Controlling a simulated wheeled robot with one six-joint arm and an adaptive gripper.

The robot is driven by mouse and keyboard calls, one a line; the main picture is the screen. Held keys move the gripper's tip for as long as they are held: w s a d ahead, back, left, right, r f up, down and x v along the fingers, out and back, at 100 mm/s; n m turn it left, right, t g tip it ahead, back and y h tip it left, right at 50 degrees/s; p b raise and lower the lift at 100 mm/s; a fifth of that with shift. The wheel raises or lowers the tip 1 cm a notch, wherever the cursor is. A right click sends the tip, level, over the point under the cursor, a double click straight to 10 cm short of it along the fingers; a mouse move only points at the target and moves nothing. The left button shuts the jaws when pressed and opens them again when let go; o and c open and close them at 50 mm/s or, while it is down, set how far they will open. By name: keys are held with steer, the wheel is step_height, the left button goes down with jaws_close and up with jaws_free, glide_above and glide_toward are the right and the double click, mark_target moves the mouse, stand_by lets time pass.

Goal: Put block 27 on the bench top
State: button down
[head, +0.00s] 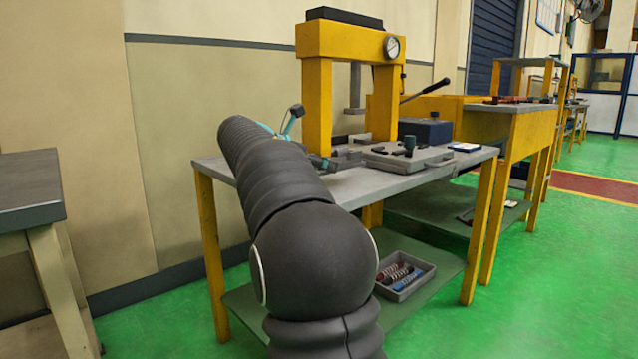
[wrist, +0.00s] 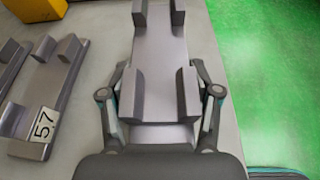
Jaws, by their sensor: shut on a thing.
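In the wrist view my gripper (wrist: 160,100) is shut on a grey metal block (wrist: 158,48) with upright lugs, one finger on each side. No number shows on this block, so I cannot tell from its face that it is block 27. It is over the grey bench top (wrist: 225,140); I cannot tell whether it touches it. In the head view the bench top (head: 365,185) carries a yellow press, and my arm hides most of my gripper and the held block.
A similar block marked 57 (wrist: 42,125) lies to the left, with part of another at the edge. A yellow press (head: 318,100), an open grey case (head: 420,158) and a dark blue box (head: 425,131) stand on the bench. A tray (head: 405,275) sits on the lower shelf.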

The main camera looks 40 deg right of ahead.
steer(key=shift+f+b, duration=0.75)
steer(key=shift+f, duration=1.15)
steer(key=shift+f, duration=0.15)
steer(key=shift+c, duration=0.9)
jaws_free()
steer(key=shift+a+r, duration=0.2)
steer(key=w+p+v, duration=0.1)
steer(key=p+v, duration=0.1)
steer(key=v, duration=0.9)
steer(key=shift+s+a, duration=0.25)
steer(key=shift+s, duration=0.25)
steer(key=shift+r, duration=0.1)
